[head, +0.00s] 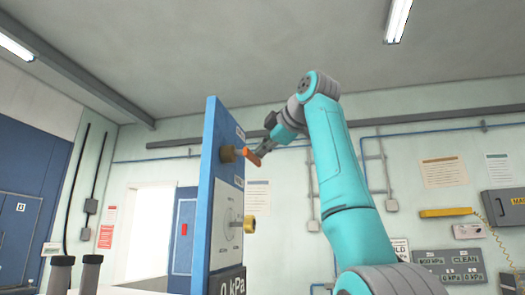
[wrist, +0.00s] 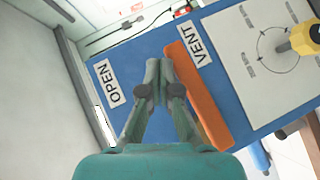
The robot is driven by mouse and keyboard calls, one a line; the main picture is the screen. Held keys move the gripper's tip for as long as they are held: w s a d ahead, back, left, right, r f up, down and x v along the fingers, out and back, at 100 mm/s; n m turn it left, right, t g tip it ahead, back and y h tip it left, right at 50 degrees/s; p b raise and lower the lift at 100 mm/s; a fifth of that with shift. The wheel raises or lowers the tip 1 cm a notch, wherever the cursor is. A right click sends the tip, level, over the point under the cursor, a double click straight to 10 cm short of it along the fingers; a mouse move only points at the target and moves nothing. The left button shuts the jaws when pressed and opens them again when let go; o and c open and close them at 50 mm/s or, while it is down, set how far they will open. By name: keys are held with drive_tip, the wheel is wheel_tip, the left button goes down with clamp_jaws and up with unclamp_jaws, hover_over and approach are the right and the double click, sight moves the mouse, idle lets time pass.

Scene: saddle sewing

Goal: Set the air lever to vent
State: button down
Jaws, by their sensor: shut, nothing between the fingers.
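The air lever is an orange bar (wrist: 200,95) on a blue panel (wrist: 140,52). In the wrist view its upper end lies right beside the VENT label (wrist: 195,45), and the OPEN label (wrist: 109,84) is farther left. In the head view the orange lever (head: 253,158) sticks out from a brass hub (head: 228,153) on the panel. My gripper (wrist: 159,65) is shut and empty, with its fingertips just left of the lever, between it and the OPEN label. I cannot tell whether they touch the lever. The lever's pivot is hidden in the wrist view.
A white dial plate with a yellow knob (wrist: 305,38) is right of the lever; the knob (head: 249,223) is lower on the panel in the head view. A dark 0 kPa display (head: 228,284) is below it. Two dark cylinders (head: 90,270) stand at the lower left.

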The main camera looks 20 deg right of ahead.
drive_tip(key=v, duration=1.1)
drive_tip(key=shift+s, duration=0.35)
drive_tip(key=shift+d+r, duration=0.1)
drive_tip(key=shift+d, duration=0.05)
